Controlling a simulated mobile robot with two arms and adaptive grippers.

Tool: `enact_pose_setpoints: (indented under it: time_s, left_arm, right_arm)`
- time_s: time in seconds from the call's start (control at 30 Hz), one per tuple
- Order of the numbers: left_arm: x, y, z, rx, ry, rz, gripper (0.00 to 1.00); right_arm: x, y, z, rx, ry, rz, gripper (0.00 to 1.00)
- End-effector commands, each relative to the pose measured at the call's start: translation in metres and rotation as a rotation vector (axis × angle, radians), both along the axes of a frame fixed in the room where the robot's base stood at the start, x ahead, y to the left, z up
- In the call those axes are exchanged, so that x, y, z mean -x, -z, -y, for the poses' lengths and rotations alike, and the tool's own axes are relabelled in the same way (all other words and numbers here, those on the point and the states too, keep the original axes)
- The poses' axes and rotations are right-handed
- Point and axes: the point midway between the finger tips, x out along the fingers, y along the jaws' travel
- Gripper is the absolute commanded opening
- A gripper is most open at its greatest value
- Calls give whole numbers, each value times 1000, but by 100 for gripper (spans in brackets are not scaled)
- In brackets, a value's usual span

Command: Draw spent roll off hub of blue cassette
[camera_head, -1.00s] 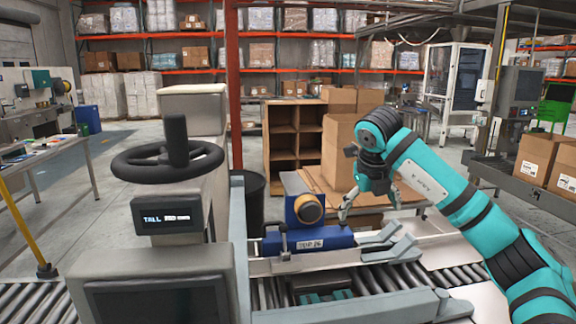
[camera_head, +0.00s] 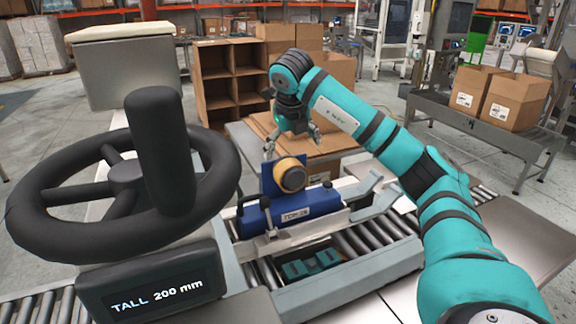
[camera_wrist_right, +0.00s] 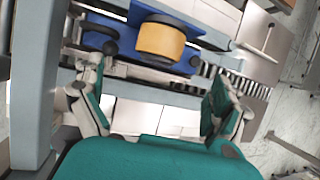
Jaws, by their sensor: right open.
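The blue cassette (camera_head: 262,218) sits on the metal rails of the roller line in the head view. The tan roll (camera_head: 292,176) is on the front of its upright blue plate, with a dark core facing out. My right gripper (camera_head: 292,146) is open and empty, just above and behind the roll. In the right wrist view, the roll (camera_wrist_right: 161,41) and part of the cassette (camera_wrist_right: 207,17) lie beyond the spread fingers of the right gripper (camera_wrist_right: 160,80), apart from both. The hub is hidden by the roll. My left gripper is not in view.
A large black handwheel (camera_head: 165,160) and a display reading "TALL 200 mm" (camera_head: 155,292) stand at left front. Cartons (camera_head: 330,85) and a brown cubby shelf (camera_head: 228,82) stand behind the cassette.

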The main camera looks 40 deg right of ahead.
Motion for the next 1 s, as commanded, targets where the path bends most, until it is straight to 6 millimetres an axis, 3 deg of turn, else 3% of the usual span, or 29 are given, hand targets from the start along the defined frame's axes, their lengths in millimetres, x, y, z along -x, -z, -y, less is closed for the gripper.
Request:
enact_pose_setpoints:
  time_s: [0.17,0.43,0.6,0.8,1.0]
  left_arm:
    - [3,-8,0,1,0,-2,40]
    - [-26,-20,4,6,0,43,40]
    - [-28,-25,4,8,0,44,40]
    - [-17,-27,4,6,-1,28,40]
    - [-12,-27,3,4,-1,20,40]
  right_arm:
    - [-10,33,12,1,4,-7,100]
    - [-27,81,27,1,2,-6,100]
    - [-36,106,34,0,1,-4,100]
    - [-42,123,40,0,1,-1,100]
    - [-43,127,41,1,0,0,100]
